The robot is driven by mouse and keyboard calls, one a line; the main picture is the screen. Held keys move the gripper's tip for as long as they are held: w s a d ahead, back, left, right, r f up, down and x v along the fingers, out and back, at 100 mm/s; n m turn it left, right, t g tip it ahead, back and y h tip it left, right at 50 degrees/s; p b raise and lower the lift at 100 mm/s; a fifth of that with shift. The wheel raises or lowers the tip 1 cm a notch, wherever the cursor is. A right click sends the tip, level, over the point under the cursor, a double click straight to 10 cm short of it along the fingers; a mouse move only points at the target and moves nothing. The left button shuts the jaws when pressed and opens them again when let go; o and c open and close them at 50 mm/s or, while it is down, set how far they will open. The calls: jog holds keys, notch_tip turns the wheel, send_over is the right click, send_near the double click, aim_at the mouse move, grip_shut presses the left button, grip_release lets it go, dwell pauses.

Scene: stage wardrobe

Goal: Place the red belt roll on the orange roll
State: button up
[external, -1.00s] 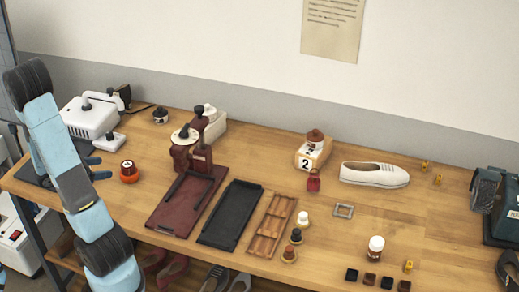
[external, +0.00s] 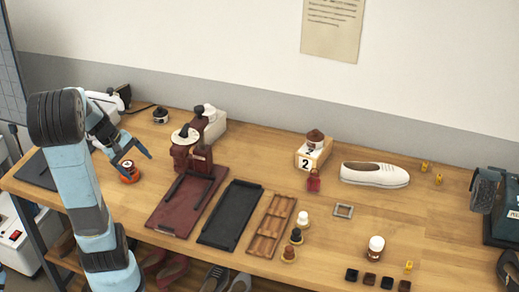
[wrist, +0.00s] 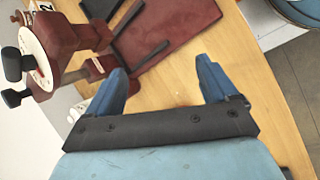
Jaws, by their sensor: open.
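The red belt roll (external: 127,165), dark red with a pale mark on top, appears to rest on the orange roll (external: 129,179) at the left of the bench in the external view. The orange roll shows as a wider rim beneath it. My gripper (external: 136,164) is open, with its fingers close to the rolls in the picture; its height above them is hard to judge. In the wrist view my gripper (wrist: 162,70) has nothing between its blue fingers, and neither roll shows there.
A dark red press (external: 190,157) and its red board (external: 186,207) stand right of the rolls. A black tray (external: 229,213) and a wooden tray (external: 263,235) lie further right. A white machine (external: 103,104) is behind my arm. Bare wood lies between rolls and press.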

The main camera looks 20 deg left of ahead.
jog(key=s+d+r+m+t+y, duration=0.1)
jog(key=s+d+r+m+y, duration=0.1)
jog(key=r+m, duration=0.3)
jog(key=s+d+r+m+t+y, duration=0.2)
jog(key=s+r+m+y, duration=0.1)
jog(key=r+m, duration=0.3)
jog(key=shift+s+d+m+y, duration=0.35)
jog(key=shift+s+m, duration=0.15)
jog(key=shift+s, duration=0.25)
